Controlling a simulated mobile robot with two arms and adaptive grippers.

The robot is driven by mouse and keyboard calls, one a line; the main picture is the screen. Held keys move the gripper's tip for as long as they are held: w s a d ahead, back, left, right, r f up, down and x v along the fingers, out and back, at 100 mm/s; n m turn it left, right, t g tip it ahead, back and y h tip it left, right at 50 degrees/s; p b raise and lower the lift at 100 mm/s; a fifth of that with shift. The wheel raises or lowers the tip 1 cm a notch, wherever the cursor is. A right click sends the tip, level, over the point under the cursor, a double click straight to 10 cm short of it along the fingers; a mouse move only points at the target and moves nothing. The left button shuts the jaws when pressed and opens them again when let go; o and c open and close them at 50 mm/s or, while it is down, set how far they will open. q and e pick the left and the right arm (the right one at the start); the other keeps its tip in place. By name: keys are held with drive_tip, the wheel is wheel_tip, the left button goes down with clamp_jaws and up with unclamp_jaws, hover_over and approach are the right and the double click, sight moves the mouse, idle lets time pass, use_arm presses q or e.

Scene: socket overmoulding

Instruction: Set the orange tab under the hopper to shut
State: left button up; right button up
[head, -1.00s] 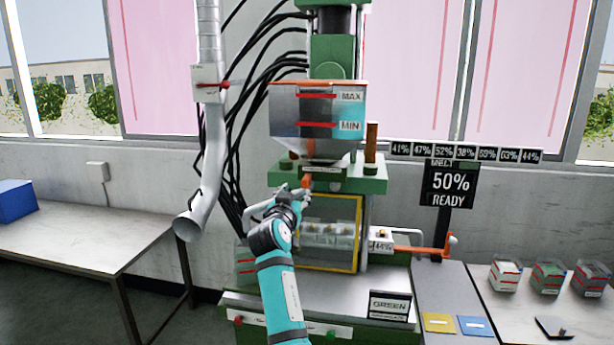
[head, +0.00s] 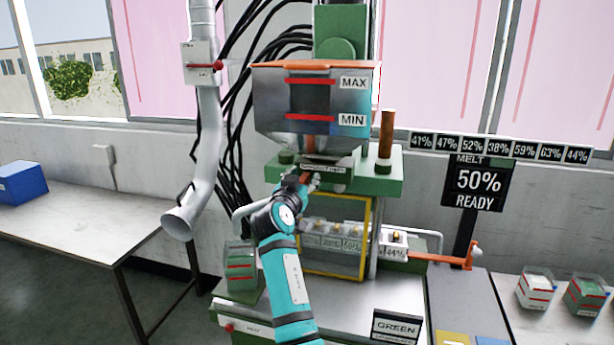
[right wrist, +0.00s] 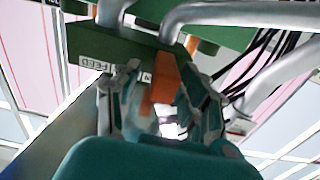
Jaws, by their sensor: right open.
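The hopper (head: 270,98) is a grey box with a dark window, MAX and MIN marks and an orange rim. Under it the orange tab (head: 305,177) is mostly hidden behind my right gripper (head: 308,184). In the right wrist view the orange tab (right wrist: 165,78) hangs from a green block with a partly readable label (right wrist: 98,62). My right gripper (right wrist: 160,98) is open, its fingers on either side of the tab. I cannot tell whether they touch it. My left gripper is in neither view.
A grey hose (head: 205,165) hangs left of the hopper, near black cables. Below my right gripper is a yellow-framed window (head: 335,275). A display reading 50% READY (head: 479,186) stands at the right.

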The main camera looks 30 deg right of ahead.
drive_tip(key=shift+s+a+r, duration=0.1)
drive_tip(key=shift+a, duration=0.15)
drive_tip(key=shift+c, duration=0.9)
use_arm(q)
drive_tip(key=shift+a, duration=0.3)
use_arm(e)
drive_tip(key=shift+d, duration=0.1)
clamp_jaws()
